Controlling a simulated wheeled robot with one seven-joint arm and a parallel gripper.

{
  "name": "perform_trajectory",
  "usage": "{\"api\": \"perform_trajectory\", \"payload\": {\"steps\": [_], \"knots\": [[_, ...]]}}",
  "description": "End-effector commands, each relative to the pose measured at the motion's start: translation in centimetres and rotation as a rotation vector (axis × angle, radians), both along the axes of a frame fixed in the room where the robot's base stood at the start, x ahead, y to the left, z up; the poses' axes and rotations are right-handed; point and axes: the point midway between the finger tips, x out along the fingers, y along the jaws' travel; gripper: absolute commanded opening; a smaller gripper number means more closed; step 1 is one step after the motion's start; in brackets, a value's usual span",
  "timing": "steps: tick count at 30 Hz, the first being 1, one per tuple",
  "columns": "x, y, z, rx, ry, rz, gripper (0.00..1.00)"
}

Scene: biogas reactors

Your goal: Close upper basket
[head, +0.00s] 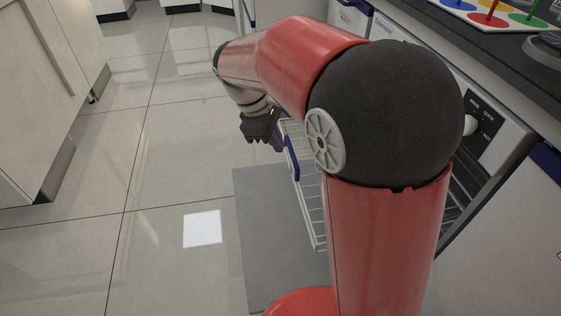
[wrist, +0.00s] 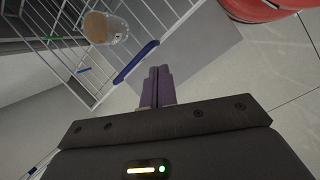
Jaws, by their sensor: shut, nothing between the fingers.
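A white wire basket (head: 308,205) with a blue handle (head: 292,158) is pulled out of the appliance in the head view, partly hidden behind my arm. The wrist view shows the basket (wrist: 62,60) at upper left, with its blue handle (wrist: 136,62) along the front edge. My gripper (head: 277,146) is beside the handle at the basket's front. In the wrist view my purple fingers (wrist: 159,72) are together, empty, to the right of and below the handle. I cannot tell whether they touch it.
A glass with brown contents (wrist: 100,28) is in the basket. A grey panel, apparently the open door (head: 245,235), lies low under the basket. A dark counter (head: 500,50) with coloured pegs is at upper right.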

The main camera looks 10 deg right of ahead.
Motion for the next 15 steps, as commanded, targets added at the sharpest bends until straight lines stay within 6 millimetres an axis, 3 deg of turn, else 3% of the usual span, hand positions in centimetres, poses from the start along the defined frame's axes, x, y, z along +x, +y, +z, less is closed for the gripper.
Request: {"api": "perform_trajectory", "payload": {"steps": [6,12,15], "knots": [[4.8,4.8,-4.3,-0.233,0.171,0.269,0.0],[6.8,8.0,-6.6,-0.386,0.269,0.423,0.0],[7.2,8.7,-7.1,-0.421,0.291,0.454,0.0]]}}
